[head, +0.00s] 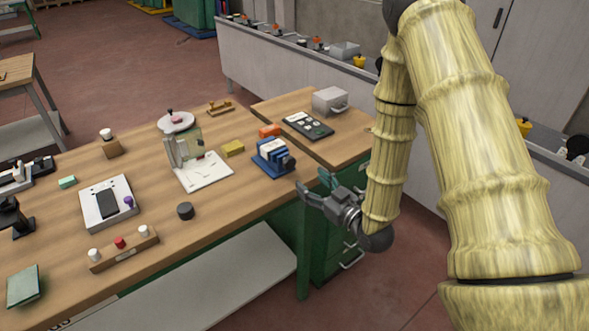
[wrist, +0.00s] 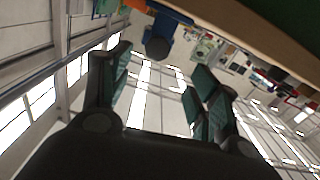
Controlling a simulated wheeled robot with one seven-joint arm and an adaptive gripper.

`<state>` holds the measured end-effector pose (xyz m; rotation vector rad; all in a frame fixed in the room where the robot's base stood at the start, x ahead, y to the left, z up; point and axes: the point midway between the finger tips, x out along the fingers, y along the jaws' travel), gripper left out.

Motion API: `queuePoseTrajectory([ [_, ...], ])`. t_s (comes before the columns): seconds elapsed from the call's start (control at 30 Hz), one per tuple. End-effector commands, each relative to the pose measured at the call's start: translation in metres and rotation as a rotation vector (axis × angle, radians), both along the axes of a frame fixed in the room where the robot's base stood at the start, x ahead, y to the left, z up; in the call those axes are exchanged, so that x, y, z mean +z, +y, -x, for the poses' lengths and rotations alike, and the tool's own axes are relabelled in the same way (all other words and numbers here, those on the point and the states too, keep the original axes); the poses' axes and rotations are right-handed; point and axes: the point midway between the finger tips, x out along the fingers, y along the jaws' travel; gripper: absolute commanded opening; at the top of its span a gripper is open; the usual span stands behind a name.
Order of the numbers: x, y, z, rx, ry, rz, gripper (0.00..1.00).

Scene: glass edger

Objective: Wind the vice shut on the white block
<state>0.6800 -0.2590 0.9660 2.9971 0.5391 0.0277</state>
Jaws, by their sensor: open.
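The blue vice (head: 272,161) stands near the front right edge of the wooden bench, with a dark round knob on its near right side. A pale block (head: 270,147) shows between its blue parts; how tightly the jaws sit on it is too small to tell. In the wrist view the vice (wrist: 164,25) is at the top, upside down, with its dark knob (wrist: 157,47) between and beyond my fingers. My gripper (head: 314,187) is open and empty, just off the bench edge, to the right of and below the vice. It also shows in the wrist view (wrist: 157,72).
Green drawers (head: 335,240) stand below. The bench front near the dark puck (head: 185,211) is mostly clear.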

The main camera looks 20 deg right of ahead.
Motion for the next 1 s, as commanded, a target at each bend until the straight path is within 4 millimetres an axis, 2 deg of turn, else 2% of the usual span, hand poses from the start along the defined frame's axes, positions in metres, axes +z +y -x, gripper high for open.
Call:
queuePoseTrajectory([
  [0.17, 0.003, -0.002, -0.011, -0.008, -0.003, 0.000, 0.61],
  [0.7, 0.002, 0.026, -0.086, -0.008, -0.001, 0.000, 0.61],
  [1.0, 0.000, 0.032, -0.098, -0.007, 0.001, 0.000, 0.61],
])
